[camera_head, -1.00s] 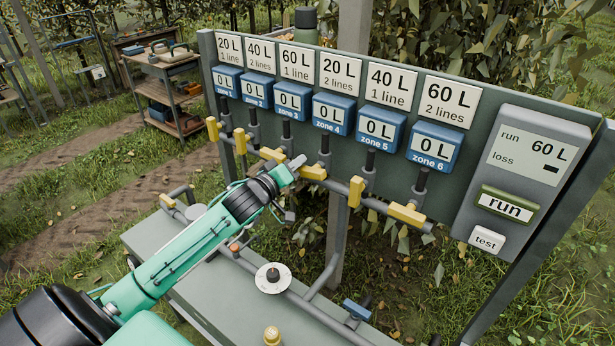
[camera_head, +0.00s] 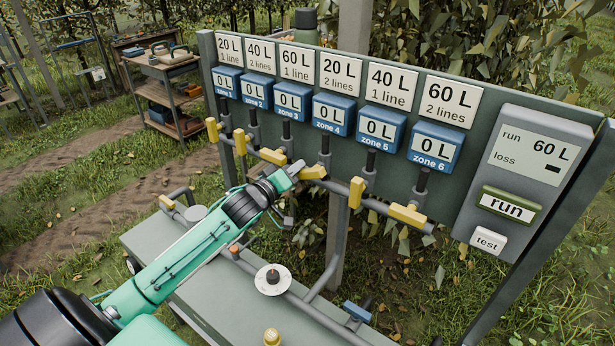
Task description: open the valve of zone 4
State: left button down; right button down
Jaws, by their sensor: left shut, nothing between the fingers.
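The zone 4 valve is a yellow handle (camera_head: 315,173) under the blue zone 4 meter (camera_head: 333,113), which reads 0 L. The handle lies crosswise, along the horizontal pipe, below its grey vertical pipe. My left gripper (camera_head: 299,167) is shut and empty, with its tip at the left end of this handle. I cannot tell whether they touch. The gripper hides a little of the pipe between the zone 3 and zone 4 handles. My right gripper is not in view.
The zone 3 handle (camera_head: 272,156) lies crosswise close on the left. The zone 5 handle (camera_head: 356,191) stands upright on the right; the zone 6 handle (camera_head: 407,215) lies crosswise. Below is a grey bench (camera_head: 180,262) with a white dial (camera_head: 273,280). A run button (camera_head: 507,204) is at right.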

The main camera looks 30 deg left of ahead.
pick_arm(q)
jog(key=shift+f, duration=0.75)
jog(key=shift+d+f, duration=0.1)
jog(key=shift+f+b, duration=0.2)
jog(key=shift+b, duration=0.1)
jog(key=shift+d+f, duration=0.25)
jog(key=shift+f, duration=0.15)
jog(key=shift+d+f, duration=0.1)
